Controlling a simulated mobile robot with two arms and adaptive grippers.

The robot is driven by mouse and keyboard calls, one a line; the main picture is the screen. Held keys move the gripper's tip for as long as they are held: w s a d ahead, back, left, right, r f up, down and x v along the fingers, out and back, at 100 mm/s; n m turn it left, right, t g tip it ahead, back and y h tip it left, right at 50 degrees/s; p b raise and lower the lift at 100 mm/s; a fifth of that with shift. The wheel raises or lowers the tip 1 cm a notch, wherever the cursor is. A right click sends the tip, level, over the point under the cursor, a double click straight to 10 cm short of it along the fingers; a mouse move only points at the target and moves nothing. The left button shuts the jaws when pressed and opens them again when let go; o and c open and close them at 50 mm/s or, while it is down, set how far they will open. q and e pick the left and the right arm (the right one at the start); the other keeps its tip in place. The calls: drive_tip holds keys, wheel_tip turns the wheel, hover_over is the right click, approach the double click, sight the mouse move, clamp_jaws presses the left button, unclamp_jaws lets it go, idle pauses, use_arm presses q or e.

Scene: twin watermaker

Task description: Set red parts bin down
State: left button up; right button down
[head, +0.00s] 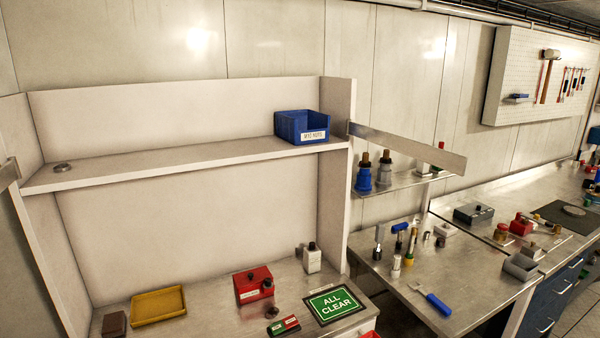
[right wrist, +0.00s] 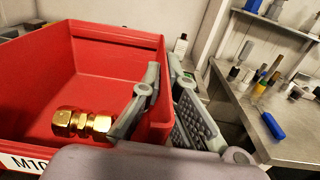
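The red parts bin (right wrist: 110,35) fills the left of the right wrist view, with a white label starting "M10" on its front and a brass fitting (right wrist: 82,122) lying inside. My right gripper (right wrist: 164,75) is shut on the bin's right wall, with one grey finger inside the bin and the other outside. The bin's underside is hidden, so I cannot tell whether it touches a surface. In the head view only a small red edge (head: 370,334) shows at the bottom, perhaps this bin. My left gripper is not in view.
The shelf (head: 180,160) holds a blue bin (head: 290,127) at its right end and a small metal disc (head: 62,168) at left. Below, the bench carries a yellow tray (head: 158,303), a red box (head: 254,284), a white bottle (head: 312,259) and a green "ALL CLEAR" sign (head: 335,304).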

drive_tip(key=s+a+r, duration=0.2)
drive_tip(key=s+r, duration=0.1)
drive_tip(key=s, duration=0.7)
drive_tip(key=s+a+r, duration=0.3)
drive_tip(key=s+r, duration=0.1)
drive_tip(key=s, duration=0.6)
drive_tip(key=shift+w+d+r+m+t+h, duration=1.25)
drive_tip(key=shift+m+h, duration=1.55)
drive_tip(key=shift+h, duration=1.4)
use_arm(q)
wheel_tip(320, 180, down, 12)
drive_tip(key=b, duration=1.1)
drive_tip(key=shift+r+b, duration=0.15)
drive_tip(key=shift+b, duration=0.2)
use_arm(e)
wheel_tip(320, 180, down, 12)
drive_tip(key=shift+d, duration=0.15)
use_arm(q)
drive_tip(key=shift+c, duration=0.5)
use_arm(e)
drive_tip(key=shift+w+r, duration=0.1)
